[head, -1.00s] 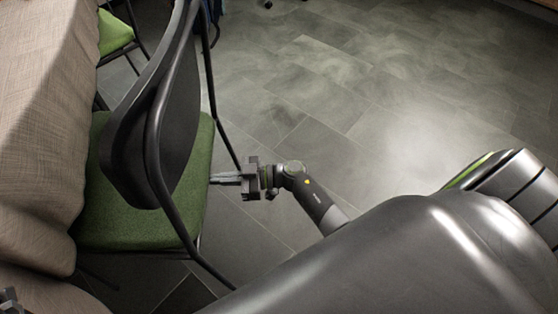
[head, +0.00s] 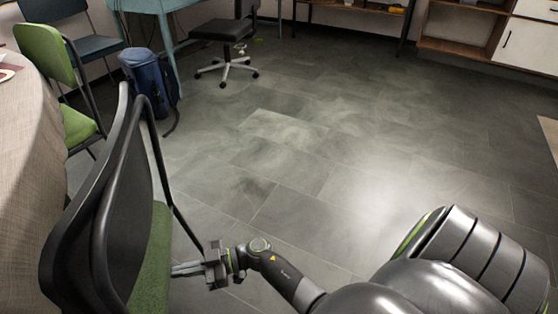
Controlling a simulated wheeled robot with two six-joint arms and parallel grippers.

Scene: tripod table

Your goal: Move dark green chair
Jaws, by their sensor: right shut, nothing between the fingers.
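A chair with a dark backrest (head: 85,215), dark frame and green seat (head: 152,262) stands at the lower left in the head view, next to the cloth-covered table. Its lower part is cut off by the picture's edge. My right gripper (head: 180,269) is shut and empty. Its fingertips point left at the right side of the seat, beside the chair's frame. I cannot tell whether they touch the chair. My left gripper is not in view.
The table (head: 30,165) with its beige cloth is at the left edge. A lighter green chair (head: 45,55), a blue chair (head: 75,28), a blue backpack (head: 148,80) and a black swivel chair (head: 228,32) stand farther back. The tiled floor (head: 310,150) is clear in the middle and right.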

